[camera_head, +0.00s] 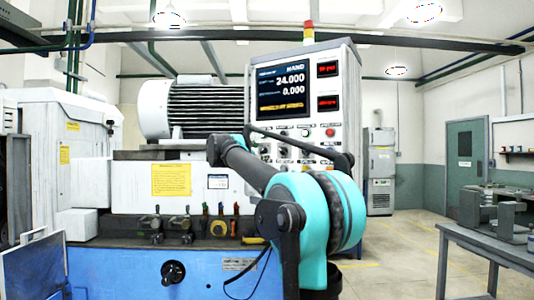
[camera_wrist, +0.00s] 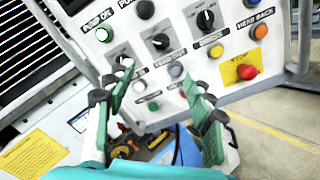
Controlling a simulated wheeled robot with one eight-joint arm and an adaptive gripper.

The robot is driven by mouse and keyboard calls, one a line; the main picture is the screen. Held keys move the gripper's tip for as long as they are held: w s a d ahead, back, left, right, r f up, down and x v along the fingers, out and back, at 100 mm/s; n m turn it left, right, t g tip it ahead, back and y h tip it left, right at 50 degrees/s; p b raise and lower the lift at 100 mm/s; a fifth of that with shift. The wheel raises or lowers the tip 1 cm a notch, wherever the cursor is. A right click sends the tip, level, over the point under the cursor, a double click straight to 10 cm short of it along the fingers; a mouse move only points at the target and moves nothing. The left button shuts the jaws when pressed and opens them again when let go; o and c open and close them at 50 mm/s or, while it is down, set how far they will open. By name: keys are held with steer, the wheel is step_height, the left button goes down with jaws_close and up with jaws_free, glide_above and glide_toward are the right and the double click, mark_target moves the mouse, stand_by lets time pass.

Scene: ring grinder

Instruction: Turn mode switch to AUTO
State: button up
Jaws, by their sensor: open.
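Several rotary switches with black knobs sit on the white control panel in the wrist view: an upper right one (camera_wrist: 205,19), a middle one (camera_wrist: 160,42) and a lower left one (camera_wrist: 124,62), partly behind a finger. Their labels are too small or blurred to tell which is the mode switch. My gripper (camera_wrist: 158,77) is open and empty, its fingertips in front of the lower part of the panel, below the middle and upper right knobs. Contact with the panel cannot be told. In the head view, the panel's display (camera_head: 281,90) reads HAND; my arm hides the lower panel.
A red stop button (camera_wrist: 247,72) on a yellow plate is right of my fingers. A green pump button (camera_wrist: 103,35) is at upper left. A grey table (camera_head: 490,246) stands at right, with open floor between.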

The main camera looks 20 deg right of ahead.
steer(key=x, duration=1.7)
steer(key=shift+d+f, duration=0.1)
steer(key=c, duration=1.1)
